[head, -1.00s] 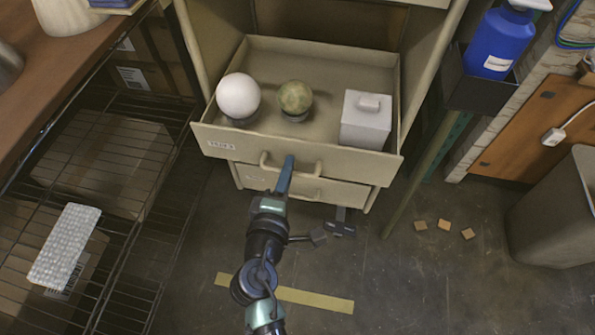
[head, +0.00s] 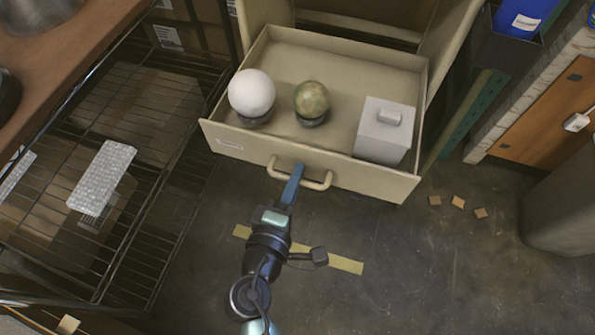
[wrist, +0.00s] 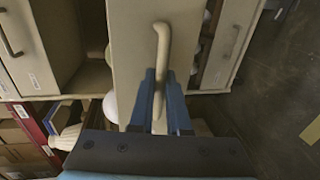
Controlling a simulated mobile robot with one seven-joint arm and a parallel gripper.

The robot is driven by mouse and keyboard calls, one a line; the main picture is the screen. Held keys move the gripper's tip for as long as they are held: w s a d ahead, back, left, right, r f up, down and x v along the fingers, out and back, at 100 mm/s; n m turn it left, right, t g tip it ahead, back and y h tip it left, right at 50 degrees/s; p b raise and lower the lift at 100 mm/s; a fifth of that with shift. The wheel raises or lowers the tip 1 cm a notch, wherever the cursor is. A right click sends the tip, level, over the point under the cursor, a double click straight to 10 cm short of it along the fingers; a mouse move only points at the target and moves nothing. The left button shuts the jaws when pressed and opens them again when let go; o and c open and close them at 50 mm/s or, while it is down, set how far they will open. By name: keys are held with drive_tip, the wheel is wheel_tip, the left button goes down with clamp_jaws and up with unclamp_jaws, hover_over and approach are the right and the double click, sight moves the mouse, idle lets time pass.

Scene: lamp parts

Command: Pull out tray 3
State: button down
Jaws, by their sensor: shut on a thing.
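The beige tray (head: 340,75) is a drawer pulled well out of its cabinet in the head view, with a label at the left of its front that is too small to read now. It holds a white ball (head: 251,92) and a mottled green ball (head: 311,97), each on a dark stand, and a grey lidded box (head: 385,130). My gripper (head: 297,172) is shut on the tray's bar handle (head: 318,184). In the wrist view, the blue fingers (wrist: 160,98) lie on both sides of the handle (wrist: 162,50).
A wire rack (head: 125,190) with a bubble-wrapped packet (head: 102,177) stands at the left. A grey bin (head: 565,205) and several small wooden blocks (head: 458,201) are at the right. The floor before the tray is clear, with a yellow strip (head: 335,262).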

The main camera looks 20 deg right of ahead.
drive_tip(key=shift+a, duration=0.1)
drive_tip(key=c, duration=1.2)
unclamp_jaws()
drive_tip(key=shift+o, duration=0.2)
drive_tip(key=p+v, duration=0.3)
drive_tip(key=v, duration=1)
